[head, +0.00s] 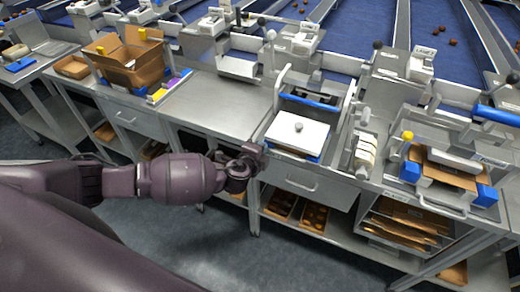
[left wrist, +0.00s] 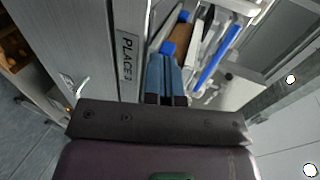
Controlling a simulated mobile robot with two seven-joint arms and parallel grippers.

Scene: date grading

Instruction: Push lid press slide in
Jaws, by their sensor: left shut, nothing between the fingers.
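The lid press (head: 312,100) stands on the steel bench in the middle of the head view, with a grey frame and dark and blue parts inside. Its slide, a white plate with a round knob (head: 298,138), sticks out at the front towards me. My left gripper (head: 256,153) is at the bench's front edge, just left of the slide's front corner; I cannot tell if it touches. In the left wrist view its fingers (left wrist: 167,88) are together and empty, beside a metal panel labelled PLACE (left wrist: 127,55). My right gripper is out of view.
An open cardboard box (head: 130,62) stands at the left of the bench. A roll holder (head: 365,152) is close to the right of the press, and a station with a carton (head: 445,172) is further right. Bare steel bench top (head: 225,105) lies left of the press.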

